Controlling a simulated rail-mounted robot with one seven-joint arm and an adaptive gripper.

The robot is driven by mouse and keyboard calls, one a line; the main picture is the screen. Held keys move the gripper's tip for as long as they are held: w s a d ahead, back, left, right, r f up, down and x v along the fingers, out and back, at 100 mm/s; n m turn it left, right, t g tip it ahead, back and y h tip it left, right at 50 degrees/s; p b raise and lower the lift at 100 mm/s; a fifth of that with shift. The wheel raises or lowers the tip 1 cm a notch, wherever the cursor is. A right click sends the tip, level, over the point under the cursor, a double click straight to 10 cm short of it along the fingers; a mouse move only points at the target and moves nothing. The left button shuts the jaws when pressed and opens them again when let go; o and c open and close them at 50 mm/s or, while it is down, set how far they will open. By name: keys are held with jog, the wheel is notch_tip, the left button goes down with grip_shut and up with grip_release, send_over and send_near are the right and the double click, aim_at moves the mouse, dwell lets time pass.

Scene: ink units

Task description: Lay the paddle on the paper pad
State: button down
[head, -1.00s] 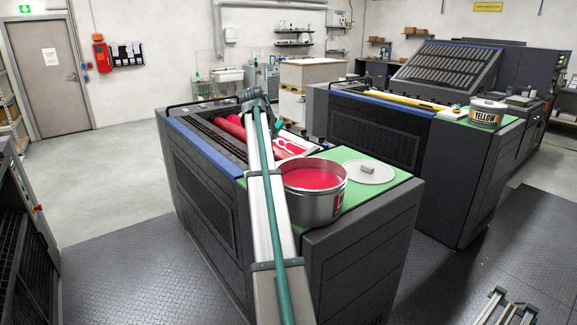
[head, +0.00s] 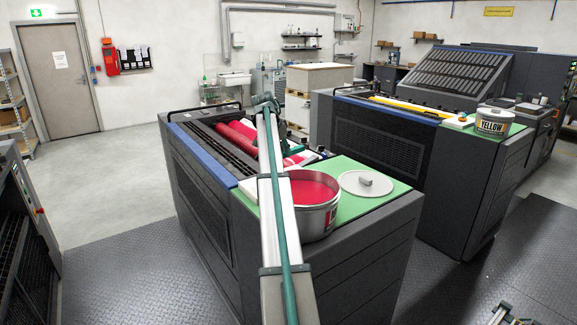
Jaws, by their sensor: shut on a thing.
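I cannot make out the paddle; it may be hidden behind my arm. My arm crosses the near machine, and my gripper's fingers do not show. A small dark teal part just right of the arm may belong to its far end. I cannot tell the paper pad for certain. A white flat piece (head: 249,188) shows left of the arm at the green top's edge, partly covered by the arm. The open ink can (head: 318,218), full of red ink, stands on the green top right of my arm.
Red rollers (head: 236,132) lie in the near machine behind. The floor between the machines is clear.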

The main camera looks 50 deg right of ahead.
jog(key=w+d+f, duration=0.1)
jog(key=d+f, duration=0.1)
jog(key=w+d+f+p, duration=0.1)
jog(key=d+f, duration=0.1)
jog(key=d+f+p, duration=0.1)
jog(key=d+f, duration=0.1)
jog(key=shift+w+d+f, duration=0.35)
jog(key=shift+w+d, duration=0.05)
jog(key=shift+d+f+p, duration=0.15)
jog(key=shift+f+p, duration=0.45)
jog(key=shift+f, duration=1.15)
jog(key=shift+f, duration=0.2)
jog(key=c, duration=1)
grip_release()
jog(key=shift+r, duration=0.1)
jog(key=shift+r, duration=0.1)
jog(key=b+v, duration=0.3)
jog(key=v, duration=0.9)
jog(key=shift+w, duration=0.1)
